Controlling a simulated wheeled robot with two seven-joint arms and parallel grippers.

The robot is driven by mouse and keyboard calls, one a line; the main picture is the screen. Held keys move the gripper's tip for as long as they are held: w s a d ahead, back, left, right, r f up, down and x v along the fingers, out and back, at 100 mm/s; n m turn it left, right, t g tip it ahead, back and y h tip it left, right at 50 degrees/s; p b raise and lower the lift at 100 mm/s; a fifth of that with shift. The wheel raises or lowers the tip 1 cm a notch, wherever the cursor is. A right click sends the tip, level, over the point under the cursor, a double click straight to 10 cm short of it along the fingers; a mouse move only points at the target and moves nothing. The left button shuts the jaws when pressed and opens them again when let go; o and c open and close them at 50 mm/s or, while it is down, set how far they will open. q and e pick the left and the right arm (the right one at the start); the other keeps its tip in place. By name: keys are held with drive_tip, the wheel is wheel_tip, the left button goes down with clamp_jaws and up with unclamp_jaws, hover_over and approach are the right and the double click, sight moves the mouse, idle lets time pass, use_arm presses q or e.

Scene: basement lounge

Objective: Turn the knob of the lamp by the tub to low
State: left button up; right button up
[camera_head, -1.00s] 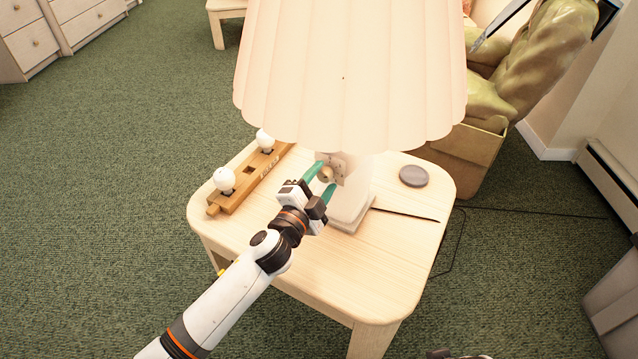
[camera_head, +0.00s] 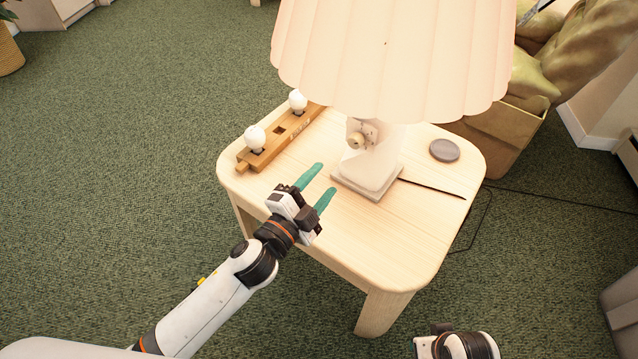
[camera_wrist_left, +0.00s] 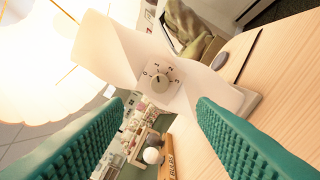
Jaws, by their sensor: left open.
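The lamp has a wide pleated cream shade (camera_head: 395,60) and a pale base (camera_head: 368,170) on a light wooden side table (camera_head: 400,235). Its knob (camera_head: 356,140) faces my left gripper; in the left wrist view the knob (camera_wrist_left: 160,82) sits on a dial marked 0, 1, 2, 3. Its pointer looks turned toward about 1, but it is too small to be sure. My left gripper (camera_head: 320,182) is open and empty, with green fingers, in front of the lamp and apart from the knob. Part of my right arm's end shows at the bottom edge; its fingers are not visible.
A wooden holder (camera_head: 280,140) with two white bulb-like pieces lies on the table's left. A grey disc (camera_head: 444,150) and a thin dark strip (camera_head: 432,189) lie right of the lamp. A tan tub (camera_head: 505,130) with cushions stands behind. The table front is clear.

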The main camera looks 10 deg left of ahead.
idle(0.3)
